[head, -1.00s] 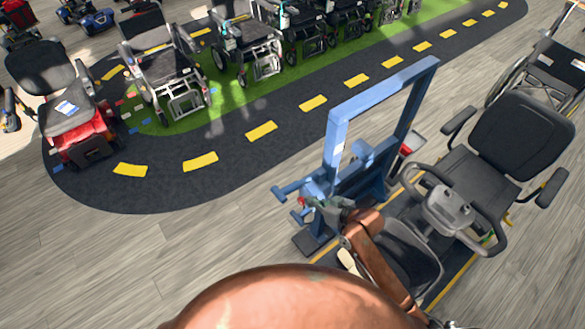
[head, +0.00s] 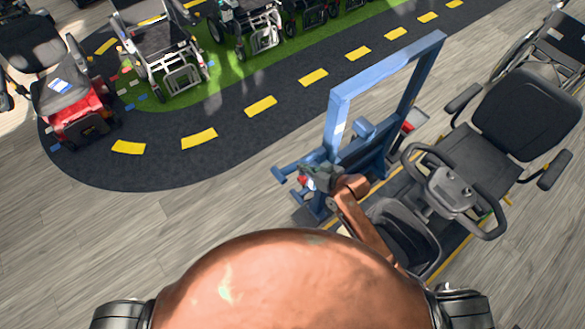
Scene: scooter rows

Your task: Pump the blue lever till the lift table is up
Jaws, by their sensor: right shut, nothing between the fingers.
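The lift has an upright blue frame (head: 337,112) with short blue bars (head: 280,173) sticking out at its lower left. I cannot tell which bar is the pump lever, as my gripper covers part of that area. The lift's dark, yellow-edged platform (head: 446,262) is low, near the floor, under a black scooter (head: 452,190). My right gripper (head: 310,177) is shut and empty, in front of the frame's lower left and close to the blue bars. Whether it touches them is unclear. My left gripper is out of view.
A red scooter (head: 68,105) and several wheelchairs (head: 165,60) stand at the upper left and top. A dark track with yellow dashes (head: 200,138) curves between them and the lift. The wood-look floor (head: 120,230) at left is clear.

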